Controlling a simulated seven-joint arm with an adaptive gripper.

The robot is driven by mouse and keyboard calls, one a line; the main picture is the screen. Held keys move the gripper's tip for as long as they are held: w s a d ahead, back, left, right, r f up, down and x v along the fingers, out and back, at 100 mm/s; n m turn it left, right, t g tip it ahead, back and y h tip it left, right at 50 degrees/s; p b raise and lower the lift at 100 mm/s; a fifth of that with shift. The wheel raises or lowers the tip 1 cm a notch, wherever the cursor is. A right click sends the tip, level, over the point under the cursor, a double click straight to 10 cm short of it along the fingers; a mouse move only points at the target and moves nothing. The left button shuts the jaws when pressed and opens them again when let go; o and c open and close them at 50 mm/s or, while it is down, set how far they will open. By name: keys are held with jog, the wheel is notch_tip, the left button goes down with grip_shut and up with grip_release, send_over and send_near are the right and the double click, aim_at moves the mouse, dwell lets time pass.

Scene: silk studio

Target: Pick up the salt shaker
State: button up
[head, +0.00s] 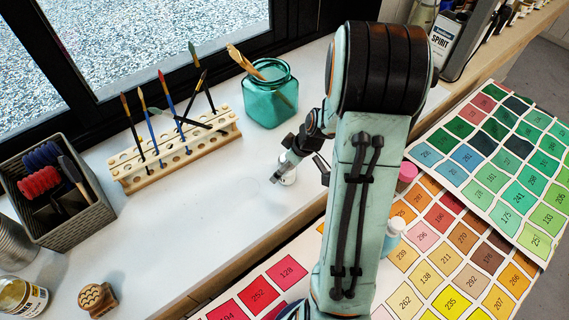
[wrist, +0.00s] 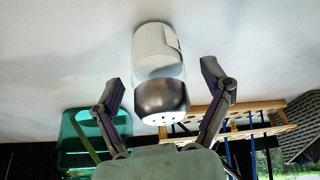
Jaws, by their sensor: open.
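The salt shaker (wrist: 160,60) has a pale, partly clear body and a dark metal cap with small holes. In the wrist view it lies between my two fingers, with its cap toward my palm. In the head view the shaker (head: 288,177) stands on the white counter, mostly hidden by my gripper (head: 293,168). In the wrist view my gripper (wrist: 161,75) is open, with a finger on each side of the shaker and a visible gap to each.
A teal glass jar (head: 270,98) with brushes and a wooden brush rack (head: 178,158) stand behind. A grey basket (head: 85,222), a carved stamp (head: 97,299) and a jar (head: 22,297) are at left. Colour charts (head: 440,262) lie at right. The counter left of my gripper is clear.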

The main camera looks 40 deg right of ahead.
jog(key=shift+w+f, duration=0.15)
jog(key=shift+f, duration=0.15)
jog(key=c, duration=1.3)
jog(key=shift+c, duration=0.2)
